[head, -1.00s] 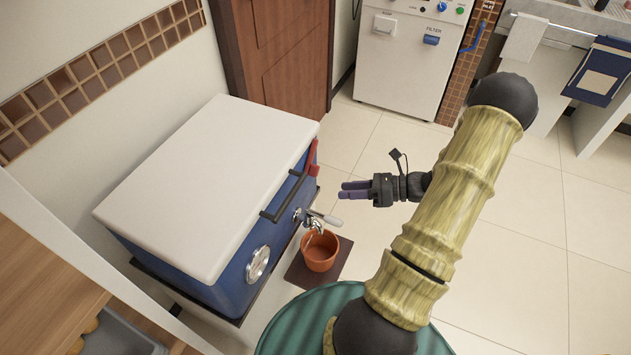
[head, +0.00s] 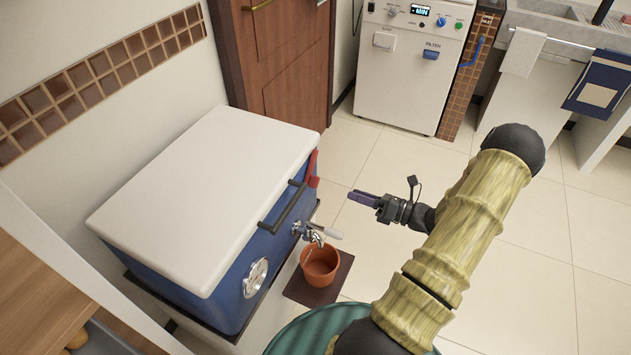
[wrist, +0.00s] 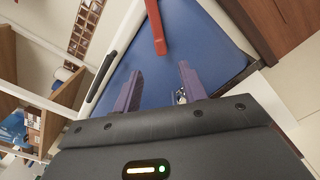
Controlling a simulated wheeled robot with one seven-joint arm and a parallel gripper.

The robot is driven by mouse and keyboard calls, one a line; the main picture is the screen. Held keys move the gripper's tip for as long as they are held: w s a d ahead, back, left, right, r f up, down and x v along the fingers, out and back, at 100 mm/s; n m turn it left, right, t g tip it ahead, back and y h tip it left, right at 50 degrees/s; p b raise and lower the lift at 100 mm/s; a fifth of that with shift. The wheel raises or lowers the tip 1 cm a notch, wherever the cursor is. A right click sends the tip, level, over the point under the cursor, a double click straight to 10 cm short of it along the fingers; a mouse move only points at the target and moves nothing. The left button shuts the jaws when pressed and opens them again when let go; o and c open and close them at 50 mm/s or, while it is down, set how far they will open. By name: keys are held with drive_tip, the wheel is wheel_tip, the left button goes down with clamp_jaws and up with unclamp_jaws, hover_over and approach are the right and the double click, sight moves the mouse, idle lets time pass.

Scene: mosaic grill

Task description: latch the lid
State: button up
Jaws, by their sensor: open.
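A blue cooler box (head: 243,305) with a white lid (head: 215,185) stands at the left in the head view, the lid down on it. A red latch (head: 313,168) is on the front near the far right corner, beside a dark handle (head: 283,207). In the wrist view the red latch (wrist: 156,27) hangs over the blue front (wrist: 185,40), near the top centre. My gripper (head: 363,198) is to the right of the latch and apart from it, pointing at the cooler front. In the wrist view its purple fingers (wrist: 160,83) are spread with nothing between them.
A silver tap (head: 315,232) sticks out from the cooler front above an orange bucket (head: 320,260) on a dark mat. A brown wooden cabinet (head: 290,60) and a white machine (head: 405,75) stand behind.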

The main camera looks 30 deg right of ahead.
sight(316, 181)
drive_tip(key=x, duration=1.3)
drive_tip(key=shift+b, duration=0.3)
clamp_jaws()
